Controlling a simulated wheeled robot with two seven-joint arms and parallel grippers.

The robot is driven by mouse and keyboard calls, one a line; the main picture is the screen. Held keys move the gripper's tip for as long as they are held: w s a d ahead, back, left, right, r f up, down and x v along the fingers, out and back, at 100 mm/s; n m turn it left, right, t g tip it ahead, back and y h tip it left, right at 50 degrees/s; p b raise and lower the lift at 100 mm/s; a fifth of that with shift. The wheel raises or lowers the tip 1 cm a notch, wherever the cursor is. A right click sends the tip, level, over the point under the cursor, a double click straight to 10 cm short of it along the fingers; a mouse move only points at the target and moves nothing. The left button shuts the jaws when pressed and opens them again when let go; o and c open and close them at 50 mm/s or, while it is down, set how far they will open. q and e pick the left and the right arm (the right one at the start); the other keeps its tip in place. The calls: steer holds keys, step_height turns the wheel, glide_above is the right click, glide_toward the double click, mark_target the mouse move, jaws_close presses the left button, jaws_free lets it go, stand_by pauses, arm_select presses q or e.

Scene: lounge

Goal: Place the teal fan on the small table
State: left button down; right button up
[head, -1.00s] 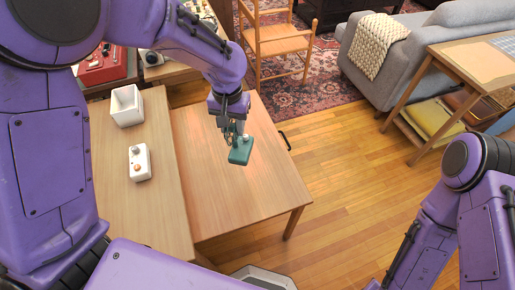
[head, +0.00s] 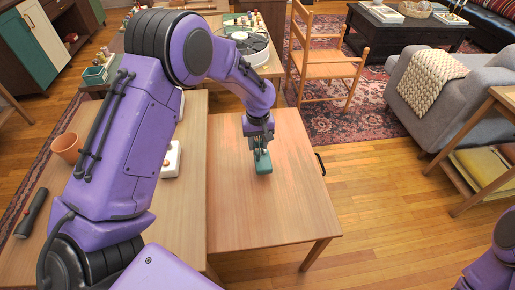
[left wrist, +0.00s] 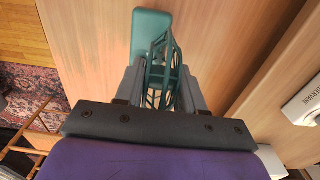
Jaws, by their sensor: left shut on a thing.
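The teal fan (head: 263,163) is held by my left gripper (head: 259,146), over the bare wooden top of the small table (head: 290,207). In the left wrist view, the fan's flat base and wire cage (left wrist: 152,28) show between the fingers of my left gripper (left wrist: 158,88), which are shut on the cage. I cannot tell whether the base touches the tabletop. My right gripper is out of view; only part of that arm shows at the lower right.
A wooden table (head: 190,215) adjoins the small table on the left. It bears a white box-shaped thing (head: 171,160), a terracotta pot (head: 67,147) and a dark flashlight (head: 31,213). A wooden chair (head: 325,64) stands behind on the rug. Floor to the right is clear.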

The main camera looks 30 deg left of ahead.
arm_select(q)
steer(key=shift+w+a+f, duration=0.1)
steer(key=shift+w+f, duration=0.05)
steer(key=shift+f, duration=0.8)
steer(key=shift+w+a+f, duration=0.1)
steer(key=shift+f, duration=0.8)
steer(key=c, duration=0.7)
jaws_free()
steer(key=shift+f, duration=0.15)
step_height(320, 180, up, 12)
steer(key=shift+r, duration=0.2)
